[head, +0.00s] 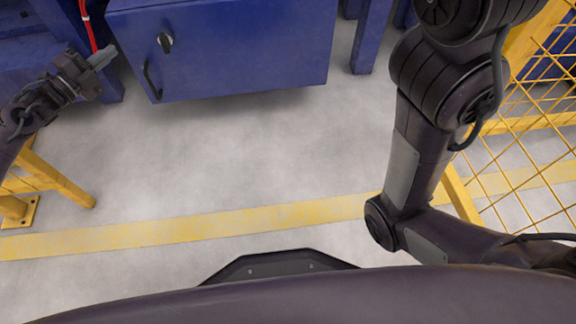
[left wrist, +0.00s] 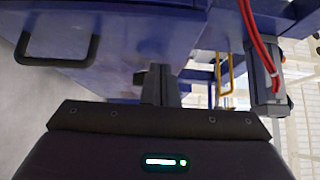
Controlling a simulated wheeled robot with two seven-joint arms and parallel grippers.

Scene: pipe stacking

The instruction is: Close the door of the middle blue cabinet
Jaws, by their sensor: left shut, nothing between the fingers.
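The blue cabinet (head: 225,50) is at the top of the head view, and its upper part is cut off. I cannot tell whether the door sits fully flush. My left gripper (head: 108,53) is shut and empty, just left of the door's left edge. In the left wrist view the shut fingers (left wrist: 158,85) are near the blue panel (left wrist: 145,30), with its black handle (left wrist: 55,50) at left. Contact cannot be told. My right gripper is out of view.
Red hoses (head: 88,25) hang left of the cabinet beside other blue framework (head: 30,50). They also show in the left wrist view (left wrist: 255,35). A yellow mesh fence (head: 525,120) stands at right, and a yellow rail (head: 55,175) at left. The floor (head: 230,150) before the cabinet is clear.

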